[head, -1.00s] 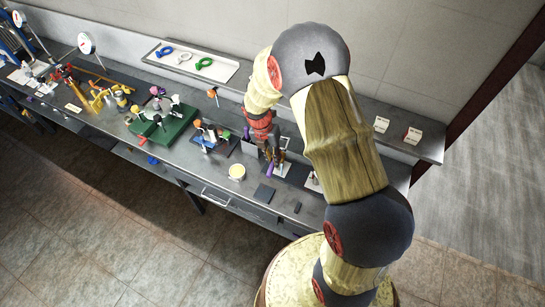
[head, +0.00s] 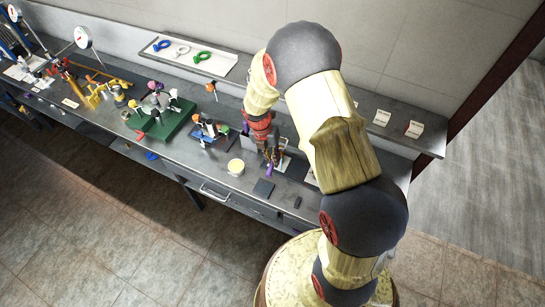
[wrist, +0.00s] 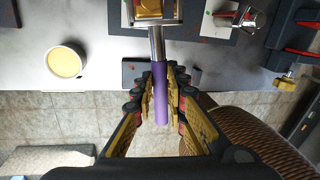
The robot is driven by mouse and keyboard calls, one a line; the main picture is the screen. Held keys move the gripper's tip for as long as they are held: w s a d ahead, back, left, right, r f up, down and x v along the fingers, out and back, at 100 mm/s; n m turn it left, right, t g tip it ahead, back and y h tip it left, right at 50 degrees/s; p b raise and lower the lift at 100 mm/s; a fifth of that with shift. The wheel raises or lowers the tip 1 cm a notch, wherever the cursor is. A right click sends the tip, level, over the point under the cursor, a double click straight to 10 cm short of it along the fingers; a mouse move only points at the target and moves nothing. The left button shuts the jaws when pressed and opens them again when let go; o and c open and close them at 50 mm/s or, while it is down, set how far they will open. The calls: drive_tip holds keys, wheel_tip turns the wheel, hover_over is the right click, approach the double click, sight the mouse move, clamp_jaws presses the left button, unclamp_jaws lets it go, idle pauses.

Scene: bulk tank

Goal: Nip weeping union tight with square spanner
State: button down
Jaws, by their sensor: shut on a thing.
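My gripper (wrist: 160,100) is shut on the purple handle (wrist: 160,82) of a tool in the wrist view. A steel shaft runs from the handle to a squarish metal head (wrist: 154,22) at the top edge, with a brass-coloured part in or under it. I cannot tell whether the head is seated on that part. In the head view my gripper (head: 271,157) is low over the front right of the bench, and the tool is mostly hidden. A green base with several valve-like fittings (head: 160,120) stands on the bench to the left. I cannot tell which fitting is the weeping union.
A cup of yellow stuff (head: 235,167) stands left of my gripper, and a dark flat pad (head: 263,188) lies at the bench front. A tool stand (head: 209,132) is nearby. A shelf with blue, white and green ring tools (head: 185,51) runs behind the bench.

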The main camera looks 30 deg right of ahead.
drive_tip(key=shift+f+b, duration=1.35)
drive_tip(key=shift+f, duration=1.6)
drive_tip(key=shift+w+a+m, duration=0.35)
drive_tip(key=shift+w+m, duration=0.15)
drive_tip(key=shift+m, duration=0.2)
drive_tip(key=shift+w+a+m, duration=0.35)
drive_tip(key=shift+w+m, duration=0.1)
drive_tip(key=shift+m, duration=0.25)
drive_tip(key=w+m, duration=0.1)
drive_tip(key=m, duration=0.1)
drive_tip(key=w+a+m+y+b, duration=0.1)
drive_tip(key=w, duration=0.1)
drive_tip(key=shift+a+m+g, duration=0.1)
drive_tip(key=shift+m+g, duration=0.2)
drive_tip(key=shift+m, duration=0.1)
drive_tip(key=shift+s+n, duration=0.3)
